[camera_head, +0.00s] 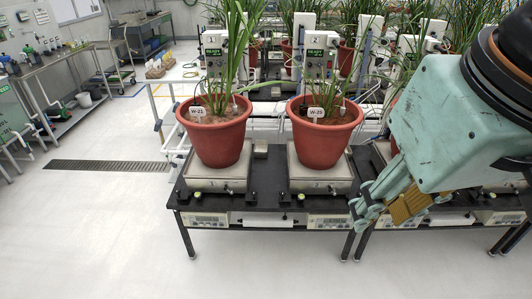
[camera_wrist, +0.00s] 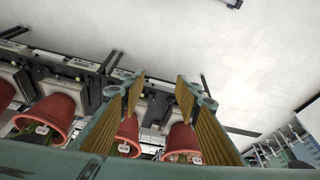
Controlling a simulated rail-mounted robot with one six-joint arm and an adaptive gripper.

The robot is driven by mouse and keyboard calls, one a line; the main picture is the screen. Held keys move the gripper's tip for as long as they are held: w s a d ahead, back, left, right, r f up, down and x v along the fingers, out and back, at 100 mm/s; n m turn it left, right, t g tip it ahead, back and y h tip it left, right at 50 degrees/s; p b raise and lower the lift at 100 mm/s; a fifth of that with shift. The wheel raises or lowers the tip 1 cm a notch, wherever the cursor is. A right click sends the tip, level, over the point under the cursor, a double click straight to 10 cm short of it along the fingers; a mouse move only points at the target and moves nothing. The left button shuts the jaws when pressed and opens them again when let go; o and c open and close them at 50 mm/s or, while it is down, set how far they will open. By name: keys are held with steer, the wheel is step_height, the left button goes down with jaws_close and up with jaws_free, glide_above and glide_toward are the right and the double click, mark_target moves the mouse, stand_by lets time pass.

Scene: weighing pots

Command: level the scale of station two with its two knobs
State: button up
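The scale of station two (camera_head: 322,182) is a metal platform on the black bench, under a red potted plant (camera_head: 322,140) with a white tag. A post labelled 2 (camera_head: 317,52) stands behind it. A small yellow-green spot, perhaps its bubble level (camera_head: 332,190), shows at the scale's front edge, too small to read. A dark knob-like part (camera_head: 285,196) sits near its front left corner; the right corner is partly covered by my gripper. My gripper (camera_head: 364,218) is at the bench's front edge, right of this scale. In the wrist view its ridged gold fingers (camera_wrist: 158,82) are apart and empty between.
Station one's scale (camera_head: 217,180) with another red pot (camera_head: 213,135) stands to the left. A second bench (camera_head: 435,225) adjoins on the right. Display panels (camera_head: 330,221) line the bench front. The floor in front (camera_head: 110,235) is clear.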

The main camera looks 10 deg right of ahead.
steer(key=w+r+m, duration=0.2)
steer(key=w, duration=0.8)
steer(key=m+g+p, duration=0.4)
steer(key=m+p, duration=0.2)
steer(key=m, duration=0.9)
glide_above(282, 193)
step_height(282, 193, down, 46)
steer(key=shift+w+d+f, duration=0.1)
steer(key=shift+f, duration=0.6)
steer(key=shift+f, duration=0.15)
steer(key=shift+f+b, duration=1.3)
steer(key=shift+f, duration=5.4)
